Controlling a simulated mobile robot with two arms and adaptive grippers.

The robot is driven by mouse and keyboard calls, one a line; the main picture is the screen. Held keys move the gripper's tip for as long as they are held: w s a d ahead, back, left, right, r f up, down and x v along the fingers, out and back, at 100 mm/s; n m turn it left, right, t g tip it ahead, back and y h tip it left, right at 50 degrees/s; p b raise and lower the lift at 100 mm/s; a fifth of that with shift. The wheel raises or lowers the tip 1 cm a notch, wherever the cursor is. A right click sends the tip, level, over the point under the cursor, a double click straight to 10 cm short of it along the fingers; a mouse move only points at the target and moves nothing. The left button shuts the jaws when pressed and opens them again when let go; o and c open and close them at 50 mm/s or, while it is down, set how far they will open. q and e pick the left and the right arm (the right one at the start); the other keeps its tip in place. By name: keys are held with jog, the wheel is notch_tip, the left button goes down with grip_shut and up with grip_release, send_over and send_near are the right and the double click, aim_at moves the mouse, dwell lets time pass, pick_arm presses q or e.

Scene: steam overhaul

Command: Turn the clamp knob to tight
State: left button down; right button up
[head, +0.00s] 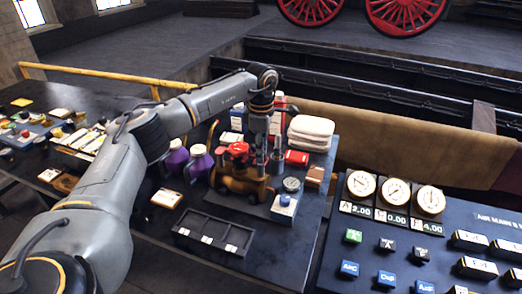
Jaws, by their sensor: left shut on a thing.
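My left gripper (260,160) points down at the right side of a brass valve body (240,182), just right of its red handwheel (238,150). It is shut on a small part there, which I take to be the clamp knob. The fingers hide the knob, so its turn position cannot be read. The valve body stands upright on a dark base on the table. My right gripper is not in view.
A gauge on a white and blue block (286,203) stands right of the valve. Purple bottles (199,162) stand to its left, folded white cloths (311,132) behind. A dark tray (213,236) lies in front. A blue panel with dials (440,255) is at right.

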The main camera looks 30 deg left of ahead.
pick_arm(q)
jog(key=shift+r, duration=0.1)
dwell(0.3)
jog(key=c, duration=1.3)
grip_release()
notch_tip(320, 180, up, 12)
